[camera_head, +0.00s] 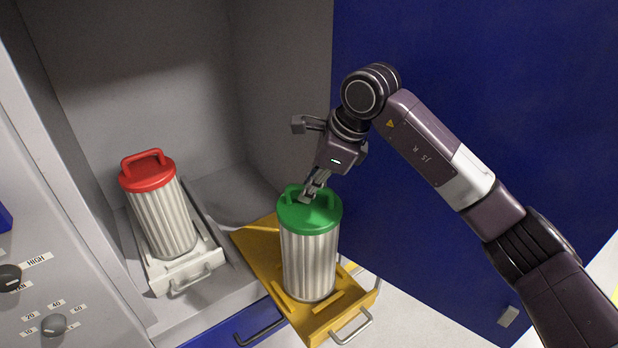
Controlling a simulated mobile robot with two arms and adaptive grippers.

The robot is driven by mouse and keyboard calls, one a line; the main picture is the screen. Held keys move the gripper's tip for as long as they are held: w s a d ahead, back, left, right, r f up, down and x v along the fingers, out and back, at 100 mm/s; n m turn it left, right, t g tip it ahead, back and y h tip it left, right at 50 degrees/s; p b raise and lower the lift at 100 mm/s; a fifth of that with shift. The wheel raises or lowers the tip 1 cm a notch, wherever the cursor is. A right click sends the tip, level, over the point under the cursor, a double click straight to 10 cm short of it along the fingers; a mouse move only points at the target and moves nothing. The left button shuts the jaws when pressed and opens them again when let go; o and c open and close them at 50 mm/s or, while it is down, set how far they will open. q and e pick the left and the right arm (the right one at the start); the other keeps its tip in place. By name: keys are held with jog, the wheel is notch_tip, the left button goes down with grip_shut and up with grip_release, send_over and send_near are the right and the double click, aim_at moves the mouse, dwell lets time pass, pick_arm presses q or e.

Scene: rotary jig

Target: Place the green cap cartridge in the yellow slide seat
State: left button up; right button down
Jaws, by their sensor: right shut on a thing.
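The green cap cartridge (309,262) has a ribbed pale metal body and a green lid with a green handle. It stands upright at the yellow slide seat (264,251), which is pulled out of the cabinet. The cartridge's lower end is between the low yellow ribs of the slide; I cannot tell whether it is fully down. My right gripper (309,191) is above the lid, shut on the cartridge's handle, and its fingers hide part of that handle. My left gripper is not in view.
A red cap cartridge (163,215) stands on a white slide (213,258) inside the grey cabinet at left. A blue door (470,110) stands open behind my right arm. A panel with knobs (53,324) is at far left. A blue drawer front (235,327) lies below.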

jog(key=shift+r, duration=0.1)
jog(key=c, duration=2)
grip_release()
jog(key=shift+s, duration=0.15)
jog(key=shift+d+r, duration=0.2)
jog(key=shift+r, duration=0.15)
jog(key=b+v, duration=0.2)
jog(key=v, duration=0.9)
jog(key=shift+s+r+b, duration=0.1)
jog(key=shift+r+b, duration=0.05)
jog(key=shift+b, duration=0.2)
